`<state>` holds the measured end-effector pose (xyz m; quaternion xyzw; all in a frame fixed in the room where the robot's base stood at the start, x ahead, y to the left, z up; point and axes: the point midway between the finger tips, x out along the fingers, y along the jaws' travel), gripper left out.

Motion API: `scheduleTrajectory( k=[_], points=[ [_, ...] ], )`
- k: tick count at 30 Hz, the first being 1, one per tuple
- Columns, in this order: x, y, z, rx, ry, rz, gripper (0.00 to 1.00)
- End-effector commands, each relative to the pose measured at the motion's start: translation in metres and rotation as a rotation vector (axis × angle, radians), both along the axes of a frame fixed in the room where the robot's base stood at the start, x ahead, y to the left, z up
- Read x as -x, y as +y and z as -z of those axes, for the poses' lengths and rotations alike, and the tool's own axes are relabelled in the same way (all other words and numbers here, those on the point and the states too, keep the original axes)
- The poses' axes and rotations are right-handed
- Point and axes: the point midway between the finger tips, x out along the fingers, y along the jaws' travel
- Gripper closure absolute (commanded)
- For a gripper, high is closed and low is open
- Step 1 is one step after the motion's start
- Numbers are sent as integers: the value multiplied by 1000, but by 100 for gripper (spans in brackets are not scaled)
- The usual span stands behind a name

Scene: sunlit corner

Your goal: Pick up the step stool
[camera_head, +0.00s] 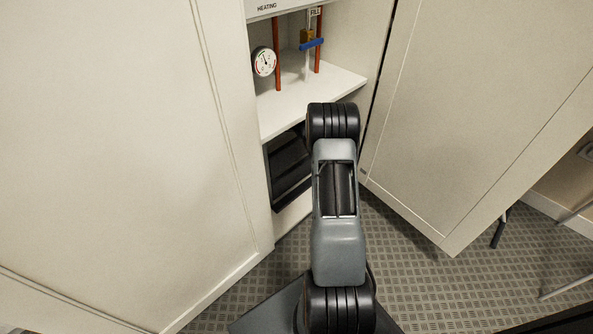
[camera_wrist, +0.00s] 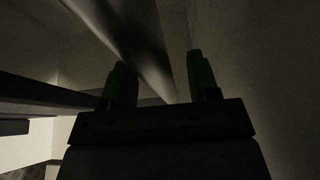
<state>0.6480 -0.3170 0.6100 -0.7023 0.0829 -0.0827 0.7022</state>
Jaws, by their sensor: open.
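What looks like the step stool (camera_head: 289,168) is a black panel-like thing in the low compartment of the open cupboard, left of my arm in the head view. My arm hides part of it. In the wrist view, a dark smooth bar (camera_wrist: 130,32) runs diagonally from the top to beyond the fingertips; it may be part of the stool. My gripper (camera_wrist: 162,78) is open, with its two fingers apart and the bar's lower end showing between them. I cannot tell whether the fingers touch it. The head view does not show the gripper, as my arm covers that spot.
A white shelf (camera_head: 310,98) with a gauge (camera_head: 264,61) and pipes is above the compartment. A cupboard door (camera_head: 470,110) stands open at right; a large pale panel (camera_head: 110,140) is at left. Patterned floor (camera_head: 400,245) shows right of my arm. Thin metal legs (camera_head: 501,229) stand far right.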

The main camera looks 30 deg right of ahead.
Motion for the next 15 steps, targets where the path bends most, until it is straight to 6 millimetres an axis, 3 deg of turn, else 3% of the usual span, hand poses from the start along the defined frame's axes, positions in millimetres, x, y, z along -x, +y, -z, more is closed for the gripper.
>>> scheduleTrajectory(
  k=[2,15],
  points=[
    [0,0,0,0,0,0,50],
    [0,0,0,0,0,0,92]
  ],
)
